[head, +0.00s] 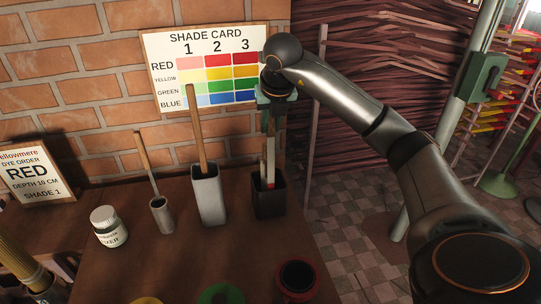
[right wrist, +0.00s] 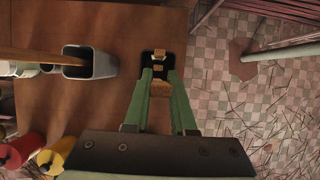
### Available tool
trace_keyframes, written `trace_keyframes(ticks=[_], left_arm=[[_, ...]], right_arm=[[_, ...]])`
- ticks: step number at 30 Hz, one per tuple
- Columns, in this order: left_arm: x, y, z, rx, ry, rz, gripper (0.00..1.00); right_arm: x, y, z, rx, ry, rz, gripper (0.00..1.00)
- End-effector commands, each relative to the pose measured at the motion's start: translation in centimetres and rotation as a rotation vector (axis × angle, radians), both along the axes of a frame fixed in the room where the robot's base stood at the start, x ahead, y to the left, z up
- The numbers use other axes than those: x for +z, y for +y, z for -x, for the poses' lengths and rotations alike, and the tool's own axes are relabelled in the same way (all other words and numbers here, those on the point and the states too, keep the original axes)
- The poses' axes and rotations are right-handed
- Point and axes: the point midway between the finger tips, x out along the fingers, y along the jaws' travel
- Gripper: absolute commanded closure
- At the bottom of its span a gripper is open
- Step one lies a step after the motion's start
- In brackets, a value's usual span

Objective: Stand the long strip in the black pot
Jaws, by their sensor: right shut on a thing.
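The black pot (head: 271,204), a square dark container, stands near the table's right edge. My right gripper (head: 268,150) points down above it, shut on a pale, narrow strip (head: 264,170). The strip's lower part is inside the pot mouth, with a reddish patch low on it. In the right wrist view the green fingers (right wrist: 160,76) close toward the pot (right wrist: 147,60), with tan pieces of strip (right wrist: 159,89) showing between them and at the pot's far side. The strip's bottom end is hidden in the pot. My left gripper is not in view.
A tall grey pot (head: 208,205) with a wooden stick stands left of the black pot. Further left are a small grey cup (head: 162,218) with a stick and a lidded jar (head: 110,234). Red (head: 297,278), green and yellow containers line the front. A brick wall stands behind.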

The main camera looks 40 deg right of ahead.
Motion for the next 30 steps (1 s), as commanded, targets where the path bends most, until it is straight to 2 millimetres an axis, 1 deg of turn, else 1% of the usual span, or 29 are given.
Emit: trace_keyframes(ticks=[1,4,6,11,18,25,29,30], left_arm=[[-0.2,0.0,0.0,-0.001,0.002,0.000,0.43],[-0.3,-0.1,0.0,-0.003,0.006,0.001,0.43],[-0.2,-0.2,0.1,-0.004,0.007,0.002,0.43],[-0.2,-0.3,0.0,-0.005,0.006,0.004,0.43],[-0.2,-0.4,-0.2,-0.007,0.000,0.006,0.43],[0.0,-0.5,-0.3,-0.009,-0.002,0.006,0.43],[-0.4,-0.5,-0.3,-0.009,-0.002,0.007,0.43],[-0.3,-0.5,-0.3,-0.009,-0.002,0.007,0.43]], right_arm=[[-1.5,-0.1,0.1,-0.001,0.005,0.002,1.00],[-3.3,0.0,0.1,-0.001,0.003,0.001,1.00],[-4.0,0.0,0.0,0.000,0.001,0.000,1.00],[-4.9,0.0,0.0,-0.001,0.000,0.000,1.00],[-8.1,-0.1,0.1,-0.002,0.002,0.001,1.00],[-8.3,0.0,0.0,-0.001,-0.003,-0.001,1.00],[-8.6,0.0,0.0,0.000,-0.002,-0.001,1.00],[-8.6,0.0,0.0,0.000,-0.002,-0.001,0.74]])
